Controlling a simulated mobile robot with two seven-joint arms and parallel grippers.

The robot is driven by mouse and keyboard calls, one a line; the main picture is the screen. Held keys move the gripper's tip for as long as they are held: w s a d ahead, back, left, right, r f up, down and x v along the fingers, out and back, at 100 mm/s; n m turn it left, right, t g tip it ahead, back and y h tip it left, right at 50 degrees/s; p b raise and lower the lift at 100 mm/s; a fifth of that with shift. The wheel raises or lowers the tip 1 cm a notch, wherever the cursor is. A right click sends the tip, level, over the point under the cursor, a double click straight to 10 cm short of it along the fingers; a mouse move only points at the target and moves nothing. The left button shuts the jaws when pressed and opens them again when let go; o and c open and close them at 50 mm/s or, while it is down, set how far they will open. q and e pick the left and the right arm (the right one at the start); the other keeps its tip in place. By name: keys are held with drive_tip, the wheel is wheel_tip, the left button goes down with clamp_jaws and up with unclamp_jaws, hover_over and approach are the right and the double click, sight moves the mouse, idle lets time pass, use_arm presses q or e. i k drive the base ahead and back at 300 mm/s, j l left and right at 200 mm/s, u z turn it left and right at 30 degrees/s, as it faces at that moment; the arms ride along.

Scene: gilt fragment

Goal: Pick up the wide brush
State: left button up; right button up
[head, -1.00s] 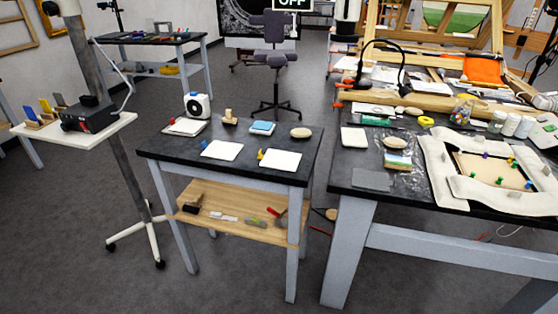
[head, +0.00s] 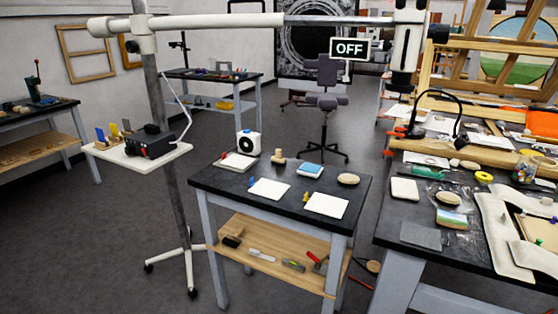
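A dark, broad item with some light wood colour, which looks like the wide brush (head: 232,239), lies at the left end of the wooden lower shelf (head: 262,235) of the small table. It is small in the head view, so its bristles and handle cannot be told clearly. The table's dark top (head: 240,184) is above the shelf. Neither of my grippers is in the head view.
A light-handled scraper (head: 261,255), a grey-and-green tool (head: 293,265) and a red-handled tool (head: 317,261) share the shelf. A wheeled stand (head: 176,200) stands left of the table, a large workbench (head: 395,285) right. Dark floor (head: 100,255) is open at left.

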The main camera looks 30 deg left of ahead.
sight(278, 159)
drive_tip(key=i+j+z, duration=0.15)
drive_tip(key=j+z, duration=0.2)
drive_tip(key=j, duration=0.65)
drive_tip(key=j+z, duration=0.35)
drive_tip(key=j, duration=0.65)
drive_tip(key=k+j+z, duration=0.1)
drive_tip(key=j+z, duration=0.25)
drive_tip(key=j, duration=0.7)
